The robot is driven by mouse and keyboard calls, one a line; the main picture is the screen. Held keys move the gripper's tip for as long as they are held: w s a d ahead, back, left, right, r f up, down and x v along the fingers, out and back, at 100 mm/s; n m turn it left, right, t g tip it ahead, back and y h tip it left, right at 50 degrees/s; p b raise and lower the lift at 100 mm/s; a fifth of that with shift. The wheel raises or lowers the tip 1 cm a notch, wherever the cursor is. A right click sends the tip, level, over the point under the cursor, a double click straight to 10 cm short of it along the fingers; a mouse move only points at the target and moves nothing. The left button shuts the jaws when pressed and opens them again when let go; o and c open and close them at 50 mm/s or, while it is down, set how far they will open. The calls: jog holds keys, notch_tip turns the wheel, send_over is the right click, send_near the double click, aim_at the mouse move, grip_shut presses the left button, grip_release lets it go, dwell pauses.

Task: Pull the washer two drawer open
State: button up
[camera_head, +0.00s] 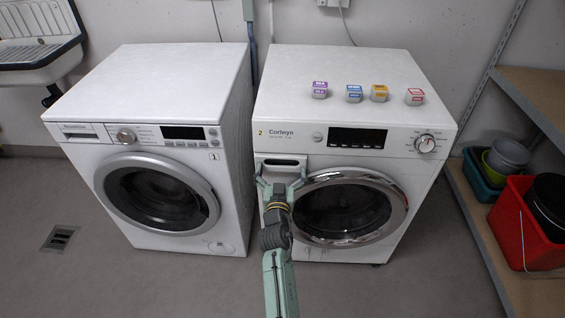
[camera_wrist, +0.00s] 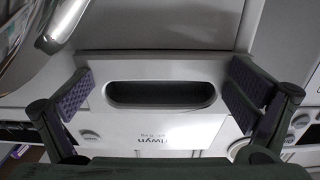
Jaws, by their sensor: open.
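Washer two (camera_head: 340,90) is the white front loader on the right, marked "2" and "Corlwyn". Its drawer (camera_head: 280,158) is at the upper left of its front, beside the round door. In the wrist view the drawer front (camera_wrist: 160,66) fills the middle, with a dark recessed grip (camera_wrist: 160,93). My gripper (camera_head: 281,173) is at the drawer, its fingers spread wide and empty.
Washer one (camera_head: 150,95) stands close on the left. The chrome-rimmed door (camera_head: 395,225) of washer two is just right of my gripper. Several small coloured boxes (camera_head: 354,93) sit on top. A wooden shelf (camera_head: 475,225) with tubs is at the right. The floor in front is clear.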

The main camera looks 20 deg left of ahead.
jog(key=shift+r, duration=0.1)
jog(key=shift+c, duration=0.5)
jog(key=c, duration=1.3)
jog(key=shift+s, duration=0.1)
